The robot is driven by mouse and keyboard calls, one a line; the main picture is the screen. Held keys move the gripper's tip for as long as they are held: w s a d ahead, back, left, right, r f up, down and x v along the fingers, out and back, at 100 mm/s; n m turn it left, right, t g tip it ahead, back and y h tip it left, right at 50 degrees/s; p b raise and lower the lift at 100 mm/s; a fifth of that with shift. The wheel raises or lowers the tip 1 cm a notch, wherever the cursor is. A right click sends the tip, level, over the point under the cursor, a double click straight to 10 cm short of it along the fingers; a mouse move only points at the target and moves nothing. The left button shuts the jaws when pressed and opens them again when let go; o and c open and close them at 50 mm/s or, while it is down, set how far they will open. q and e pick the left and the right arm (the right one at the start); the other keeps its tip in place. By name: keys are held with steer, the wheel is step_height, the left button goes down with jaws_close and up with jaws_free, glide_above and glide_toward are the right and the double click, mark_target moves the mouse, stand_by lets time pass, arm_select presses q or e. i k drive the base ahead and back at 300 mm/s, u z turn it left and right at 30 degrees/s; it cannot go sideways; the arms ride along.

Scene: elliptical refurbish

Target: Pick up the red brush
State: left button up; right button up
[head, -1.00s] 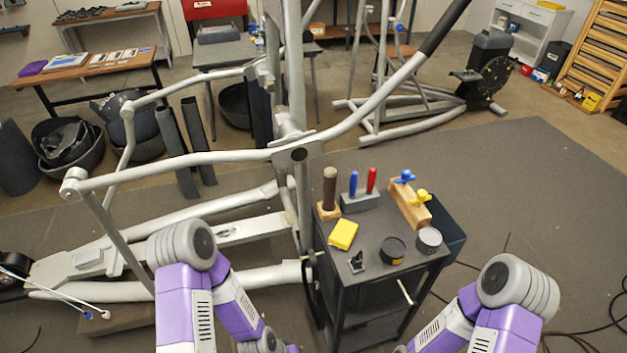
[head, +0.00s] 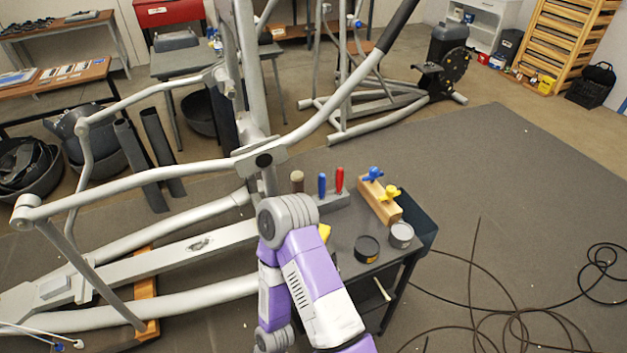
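The red brush (head: 339,180) stands upright, its red handle up, in a grey holder block (head: 333,202) on the dark cart (head: 345,228). Its lower part is hidden in the block. A blue-handled tool (head: 322,185) stands just left of it in the same block. One of my purple arms rises from the bottom centre and covers the cart's left front. Neither gripper shows in the head view.
On the cart are a wooden block with blue and yellow knobs (head: 381,201), a black tin (head: 367,249), a grey tin (head: 401,235) and a mostly hidden yellow item (head: 324,232). The elliptical frame (head: 150,174) stands left. Cables (head: 515,318) lie right.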

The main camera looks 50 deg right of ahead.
mark_target(340, 174)
steer(key=i, duration=0.35)
steer(key=z, duration=0.85)
